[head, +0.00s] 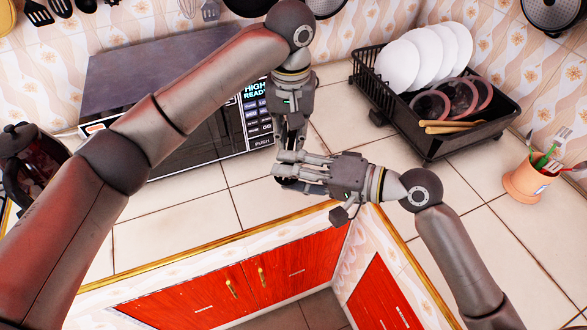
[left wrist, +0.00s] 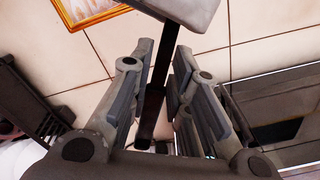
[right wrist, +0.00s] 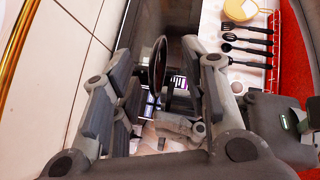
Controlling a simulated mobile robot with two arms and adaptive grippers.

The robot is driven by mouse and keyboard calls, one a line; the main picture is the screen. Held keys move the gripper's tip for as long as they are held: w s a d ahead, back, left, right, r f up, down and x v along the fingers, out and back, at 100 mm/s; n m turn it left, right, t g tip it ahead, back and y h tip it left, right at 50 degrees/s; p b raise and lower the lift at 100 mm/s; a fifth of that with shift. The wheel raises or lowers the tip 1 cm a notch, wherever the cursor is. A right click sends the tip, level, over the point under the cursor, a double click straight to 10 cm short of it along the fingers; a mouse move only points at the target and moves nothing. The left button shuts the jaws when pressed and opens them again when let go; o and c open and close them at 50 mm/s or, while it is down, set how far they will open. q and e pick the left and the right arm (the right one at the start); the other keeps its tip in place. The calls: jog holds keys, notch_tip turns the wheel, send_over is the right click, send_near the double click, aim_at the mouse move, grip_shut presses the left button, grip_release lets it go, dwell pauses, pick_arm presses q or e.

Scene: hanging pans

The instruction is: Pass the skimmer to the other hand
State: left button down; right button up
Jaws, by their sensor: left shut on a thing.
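My left gripper (head: 290,135) points down over the counter, in front of the microwave. It is shut on the skimmer, whose dark handle (left wrist: 154,105) runs between its fingers in the left wrist view. A dark round edge-on part (right wrist: 158,65), which looks like the skimmer's head, shows between my right fingers in the right wrist view. My right gripper (head: 292,167) comes in from the right, just below the left one, with its fingers apart. The two grippers overlap in the head view, hiding most of the skimmer. I cannot tell whether the right fingers touch it.
A microwave (head: 205,140) stands behind the grippers. A black dish rack (head: 435,145) with plates is at the right. A kettle (head: 28,155) is at the left. Counter tiles (head: 180,215) in front are clear.

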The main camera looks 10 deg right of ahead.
grip_shut()
pick_arm(q)
jog(key=c, duration=1.3)
grip_release()
jog(key=shift+r, duration=0.1)
